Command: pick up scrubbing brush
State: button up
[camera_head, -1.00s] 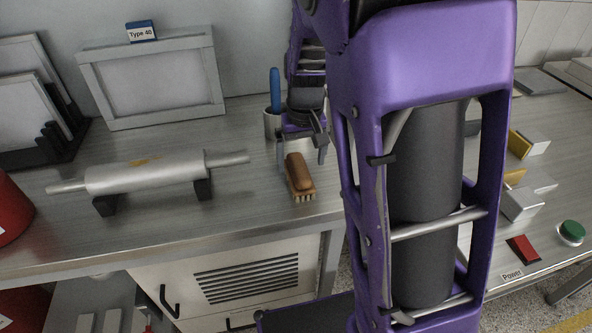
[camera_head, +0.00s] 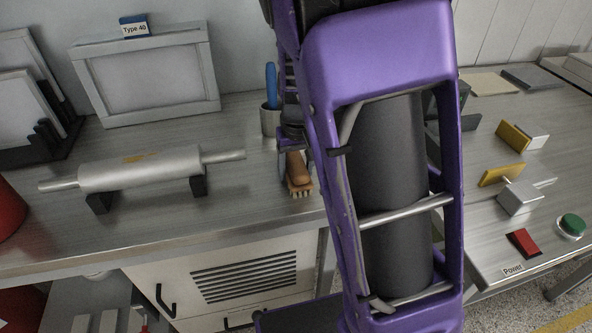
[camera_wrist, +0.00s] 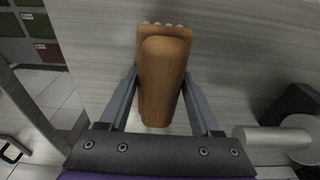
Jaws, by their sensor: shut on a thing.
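The scrubbing brush (camera_head: 299,173) has a brown wooden body and pale bristles. In the head view it is near the front edge of the metal bench, upright with its bristles down. In the wrist view the brush (camera_wrist: 163,80) lies lengthwise between the two grey fingers. My gripper (camera_wrist: 162,88) is shut on its sides. In the head view my gripper (camera_head: 291,146) is mostly hidden behind my purple arm. I cannot tell whether the bristles still touch the bench.
A metal roller (camera_head: 140,170) rests on black supports to the left. A metal cup (camera_head: 270,121) with a blue-handled tool stands behind the brush. A framed screen (camera_head: 147,76) stands at the back. A red switch (camera_head: 523,242) and green button (camera_head: 573,224) are at right.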

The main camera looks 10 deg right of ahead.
aim_at(296, 161)
jog(key=shift+c, duration=1.3)
jog(key=shift+r, duration=0.1)
notch_tip(296, 161, up, 10)
jog(key=p, duration=0.2)
jog(key=shift+p, duration=0.3)
jog(key=o, duration=0.8)
jog(key=c, duration=0.5)
